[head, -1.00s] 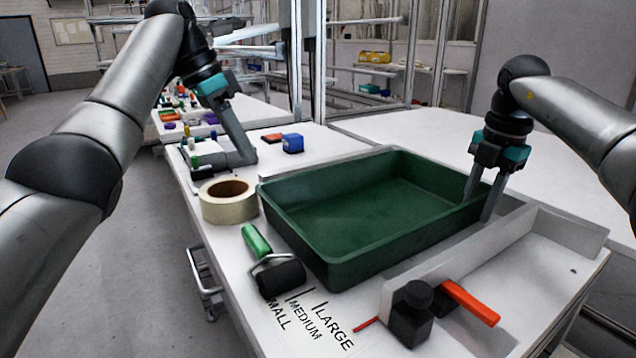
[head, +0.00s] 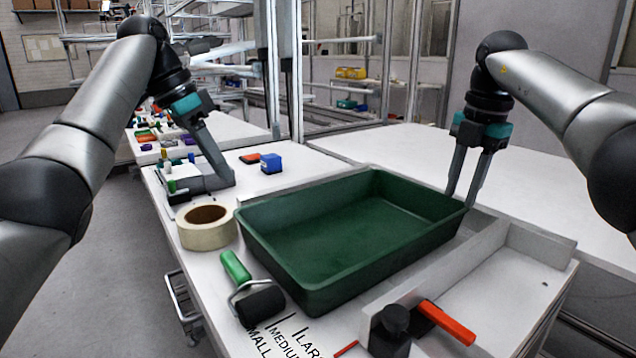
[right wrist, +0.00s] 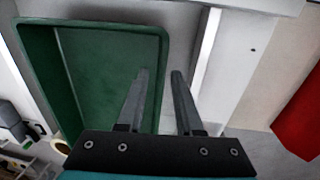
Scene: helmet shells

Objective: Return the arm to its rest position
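My right gripper (head: 460,197) is open, its two fingers apart at the right end of the green tray (head: 265,262). In the right wrist view its fingertips (right wrist: 159,72) are apart with nothing held, and the rim of the tray (right wrist: 92,24) runs between them in the picture. I cannot tell whether they touch it. My left gripper (head: 228,184) is at the far left part of the table, beside small items, pointing down. It is seen side-on, and a grey bar near its tip hides whether it is open.
A black-and-red tool (head: 392,326) is in front. A white divider (head: 470,243) runs along the tray's right side. Free tabletop lies behind.

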